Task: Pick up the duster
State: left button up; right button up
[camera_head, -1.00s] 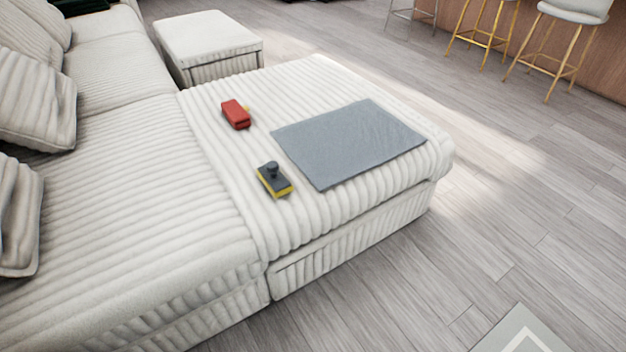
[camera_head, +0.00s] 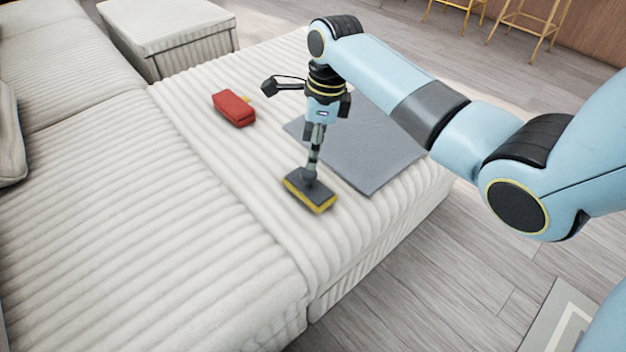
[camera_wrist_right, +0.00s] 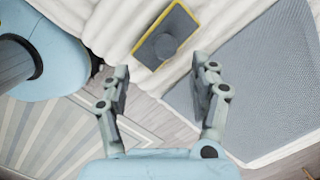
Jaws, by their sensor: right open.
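The duster (camera_head: 308,194), a dark grey block with a yellow lower edge and a round knob on top, lies on the white ribbed sofa (camera_head: 230,180). It also shows in the right wrist view (camera_wrist_right: 182,30), knob facing the camera. My right gripper (camera_head: 312,163) points down right above the duster in the head view and partly covers its knob. In the right wrist view the fingers (camera_wrist_right: 161,76) are apart with nothing between them, and the duster lies just beyond the fingertips. My left gripper is not in view.
A red block-like item (camera_head: 234,108) with a small yellow part lies on the sofa, behind and left of the duster. A grey cloth (camera_head: 368,160) lies flat to the duster's right. The sofa to the left is clear. A footstool (camera_head: 170,30) stands behind.

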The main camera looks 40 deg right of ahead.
aim_at(309, 171)
jog(key=f, duration=0.1)
jog(key=f+b, duration=0.1)
jog(key=f, duration=0.1)
jog(key=shift+w+a+f, duration=0.15)
jog(key=shift+a+f, duration=0.05)
jog(key=shift+f, duration=0.1)
jog(key=f+b, duration=0.1)
jog(key=f, duration=0.1)
jog(key=f+b, duration=0.1)
jog(key=f, duration=0.1)
jog(key=w+f+b, duration=0.1)
jog(key=shift+f+b, duration=0.35)
jog(key=shift+f, duration=0.05)
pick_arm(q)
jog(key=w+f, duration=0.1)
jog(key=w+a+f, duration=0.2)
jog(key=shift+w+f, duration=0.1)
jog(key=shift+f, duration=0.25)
pick_arm(e)
jog(key=shift+r, duration=0.1)
jog(key=shift+c, duration=0.4)
grip_shut()
